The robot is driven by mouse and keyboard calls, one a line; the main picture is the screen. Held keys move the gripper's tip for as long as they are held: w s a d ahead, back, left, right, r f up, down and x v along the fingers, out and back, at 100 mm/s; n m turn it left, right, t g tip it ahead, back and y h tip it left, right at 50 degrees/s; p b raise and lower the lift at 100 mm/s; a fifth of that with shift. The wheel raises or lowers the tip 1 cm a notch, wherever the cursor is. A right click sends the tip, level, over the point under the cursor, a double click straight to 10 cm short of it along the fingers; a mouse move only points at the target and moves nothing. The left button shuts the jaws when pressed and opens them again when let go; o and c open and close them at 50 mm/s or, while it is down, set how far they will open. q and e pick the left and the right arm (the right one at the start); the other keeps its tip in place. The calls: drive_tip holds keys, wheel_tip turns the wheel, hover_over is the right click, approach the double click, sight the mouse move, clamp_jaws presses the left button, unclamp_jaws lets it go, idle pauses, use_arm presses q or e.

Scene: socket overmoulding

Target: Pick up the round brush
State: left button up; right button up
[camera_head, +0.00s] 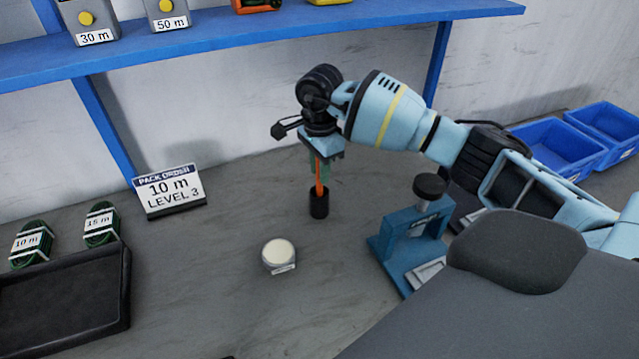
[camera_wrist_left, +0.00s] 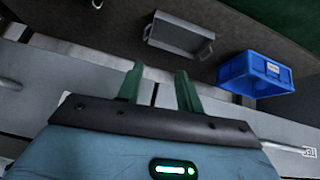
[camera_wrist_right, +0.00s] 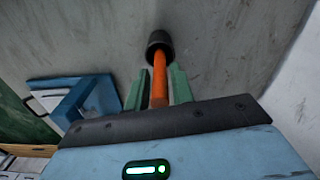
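The round brush (camera_head: 318,192) stands upright on the grey bench, with an orange shaft and a black round end at the bottom. My right gripper (camera_head: 319,160) is above it, pointing down, with its green fingers around the upper shaft. In the right wrist view the brush's orange shaft (camera_wrist_right: 159,80) lies between the fingers of my right gripper (camera_wrist_right: 159,82), and its black end points away. Whether both fingers touch the shaft is unclear. My left gripper (camera_wrist_left: 159,82) shows only in its own wrist view, with its fingers apart and nothing between them.
A round pale-topped pot (camera_head: 278,254) stands in front of the brush. A blue press-like fixture (camera_head: 402,245) stands to the right. A pack order sign (camera_head: 170,190), green coils (camera_head: 101,224) and a black tray (camera_head: 118,318) are on the left. Blue bins (camera_head: 555,145) are at the right.

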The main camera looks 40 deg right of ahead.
clamp_jaws()
drive_tip(key=shift+r, duration=0.1)
